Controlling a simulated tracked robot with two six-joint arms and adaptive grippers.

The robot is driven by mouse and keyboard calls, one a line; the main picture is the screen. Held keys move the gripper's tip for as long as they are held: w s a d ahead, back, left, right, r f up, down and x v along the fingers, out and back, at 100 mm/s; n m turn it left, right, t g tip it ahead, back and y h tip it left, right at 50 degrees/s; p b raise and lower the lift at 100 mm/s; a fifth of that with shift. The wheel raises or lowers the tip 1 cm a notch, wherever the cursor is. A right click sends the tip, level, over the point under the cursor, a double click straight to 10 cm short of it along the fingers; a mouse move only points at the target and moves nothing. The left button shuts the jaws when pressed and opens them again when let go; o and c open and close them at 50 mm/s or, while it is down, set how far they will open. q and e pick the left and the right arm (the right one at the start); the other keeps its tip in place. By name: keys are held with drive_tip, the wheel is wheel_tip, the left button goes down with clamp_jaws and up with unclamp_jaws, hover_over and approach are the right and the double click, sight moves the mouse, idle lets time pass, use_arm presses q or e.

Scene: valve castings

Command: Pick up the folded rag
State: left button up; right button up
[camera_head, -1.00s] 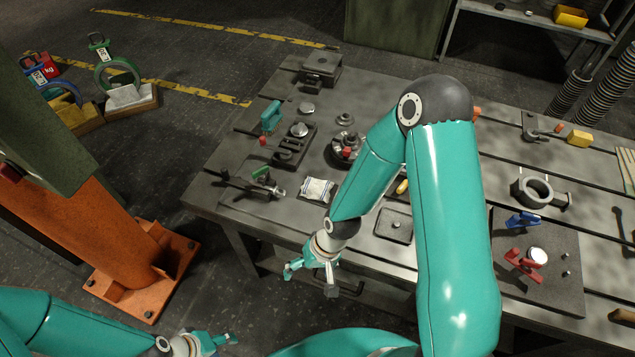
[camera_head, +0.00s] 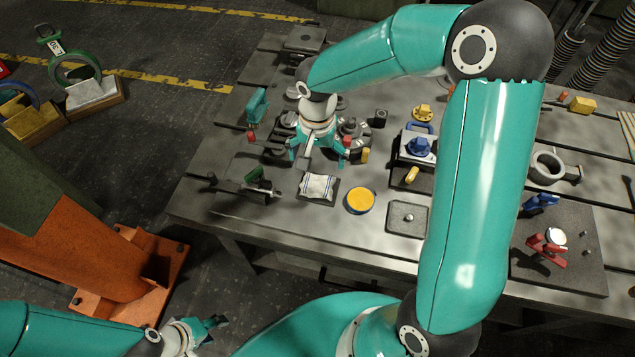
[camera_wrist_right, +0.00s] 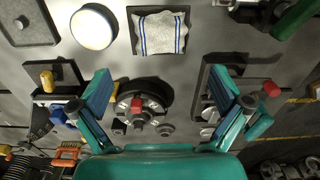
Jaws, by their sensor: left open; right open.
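The folded rag (camera_head: 318,187) is white with dark stripes and lies on a small dark plate (camera_head: 329,200) near the left front of the table. In the right wrist view the rag (camera_wrist_right: 160,34), with blue stripes, lies at the top, beyond the fingertips. My right gripper (camera_head: 321,158) is open and empty, above the table just behind the rag, not touching it. In the right wrist view its two fingers (camera_wrist_right: 172,95) are spread wide, with a round fixture between them. My left gripper (camera_head: 210,330) is open at the lower left, away from the table.
A yellow disc (camera_head: 360,201) lies right of the rag, and a square plate (camera_head: 407,219) beyond it. A green-handled clamp (camera_head: 254,178) stands left of the rag. A round fixture with a red knob (camera_wrist_right: 137,105) stands under my right gripper. An orange post (camera_head: 75,255) stands at the left.

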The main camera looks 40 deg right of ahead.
sight(317, 183)
wheel_tip(317, 183, down, 10)
drive_tip(key=shift+w+d+r+p, duration=0.1)
drive_tip(key=shift+p, duration=0.45)
drive_tip(key=shift+c, duration=0.2)
drive_tip(key=c, duration=1.2)
drive_tip(key=shift+o, duration=0.2)
wheel_tip(317, 183, up, 20)
